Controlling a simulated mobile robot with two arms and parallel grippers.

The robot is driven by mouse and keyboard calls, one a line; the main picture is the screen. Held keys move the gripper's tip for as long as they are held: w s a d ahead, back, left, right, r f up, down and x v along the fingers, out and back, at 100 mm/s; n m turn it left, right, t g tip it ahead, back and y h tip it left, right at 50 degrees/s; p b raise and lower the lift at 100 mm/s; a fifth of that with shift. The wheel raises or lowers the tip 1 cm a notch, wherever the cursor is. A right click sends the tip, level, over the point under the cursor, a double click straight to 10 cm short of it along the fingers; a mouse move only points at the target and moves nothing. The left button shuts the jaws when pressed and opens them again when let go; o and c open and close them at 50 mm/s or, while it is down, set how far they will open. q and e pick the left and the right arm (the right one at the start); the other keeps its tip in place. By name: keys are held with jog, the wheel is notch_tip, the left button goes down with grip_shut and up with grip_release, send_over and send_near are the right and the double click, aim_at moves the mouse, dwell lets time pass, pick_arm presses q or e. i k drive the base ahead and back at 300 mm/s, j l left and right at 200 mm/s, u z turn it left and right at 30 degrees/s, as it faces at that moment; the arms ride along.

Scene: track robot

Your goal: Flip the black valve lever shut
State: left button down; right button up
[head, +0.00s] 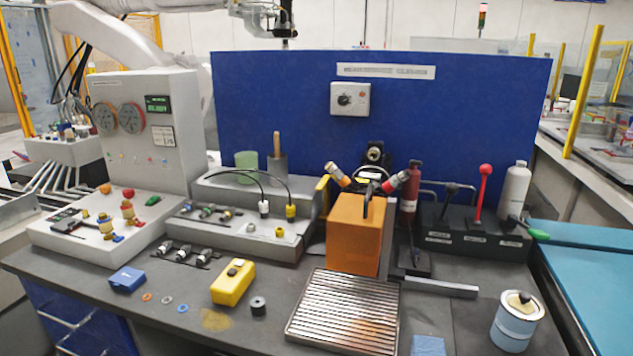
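A black lever (66,226) lies nearly flat on the sloped top of the white control console at the left, beside small brass valves (106,226). A second black lever (449,196) stands tilted on the dark block at the right, left of a red-knobbed lever (483,190). I cannot tell from this view which of the black levers is the valve lever. A lever with a green grip (536,234) points right at that block's end. Neither of my grippers shows in the head view.
An orange block (355,235) stands mid-bench behind a slatted metal tray (345,316). A yellow box (233,283), a blue box (127,279) and several rings lie at the front left. A white-blue can (515,328) stands front right. A blue panel (270,100) closes the back.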

aim_at(452, 189)
jog(key=i+j, duration=0.15)
jog(key=j, duration=0.15)
jog(key=i+j+z, duration=0.15)
jog(key=j, duration=0.2)
jog(key=i+j, duration=0.1)
jog(key=j, duration=0.2)
jog(key=i+j+z, duration=0.15)
jog(key=j, duration=0.2)
